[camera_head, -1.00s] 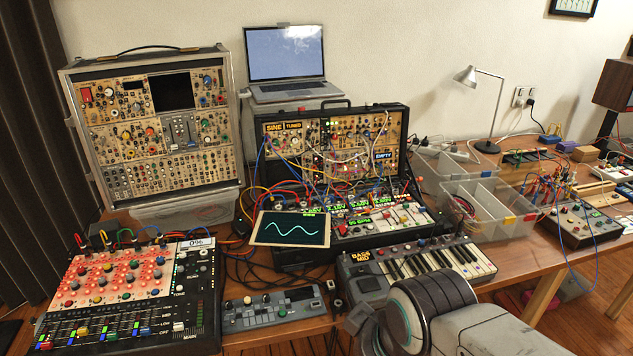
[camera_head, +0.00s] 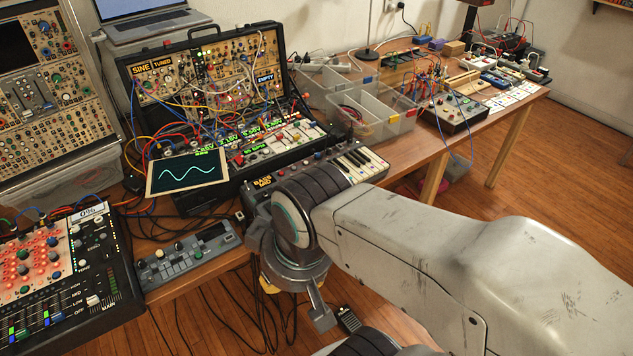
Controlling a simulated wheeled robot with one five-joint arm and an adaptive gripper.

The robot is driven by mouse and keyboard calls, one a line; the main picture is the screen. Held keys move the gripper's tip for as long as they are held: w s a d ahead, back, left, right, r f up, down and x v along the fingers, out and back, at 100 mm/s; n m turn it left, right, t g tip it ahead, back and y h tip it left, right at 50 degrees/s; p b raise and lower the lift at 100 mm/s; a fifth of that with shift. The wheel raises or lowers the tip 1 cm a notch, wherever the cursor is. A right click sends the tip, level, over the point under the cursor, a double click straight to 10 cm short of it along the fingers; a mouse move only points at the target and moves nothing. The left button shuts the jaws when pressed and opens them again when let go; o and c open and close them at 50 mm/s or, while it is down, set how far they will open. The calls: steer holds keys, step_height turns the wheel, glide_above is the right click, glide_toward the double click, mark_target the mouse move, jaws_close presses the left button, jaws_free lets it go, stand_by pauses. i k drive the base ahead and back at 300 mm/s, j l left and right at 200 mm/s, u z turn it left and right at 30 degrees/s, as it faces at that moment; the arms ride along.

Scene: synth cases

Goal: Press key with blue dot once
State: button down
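The small keyboard labelled "BASS MIDI" (camera_head: 263,183) lies at the table's front edge, in the middle of the view. Its right-hand white and black keys show. My arm covers the front and left part of its keys. I cannot make out a blue dot on any key that shows. My arm comes in from the lower right and bends at a dark joint in front of the keyboard. I cannot make out my gripper's fingers.
A synth case with cables (camera_head: 215,75) stands behind the keyboard, with a tablet showing a wave (camera_head: 187,172) in front of it. A small grey device (camera_head: 187,254) and a mixer (camera_head: 62,262) are at left. Clear bins (camera_head: 388,118) stand right. Open floor lies at right.

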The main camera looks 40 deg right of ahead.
mark_target(361, 172)
steer(key=z, duration=1.4)
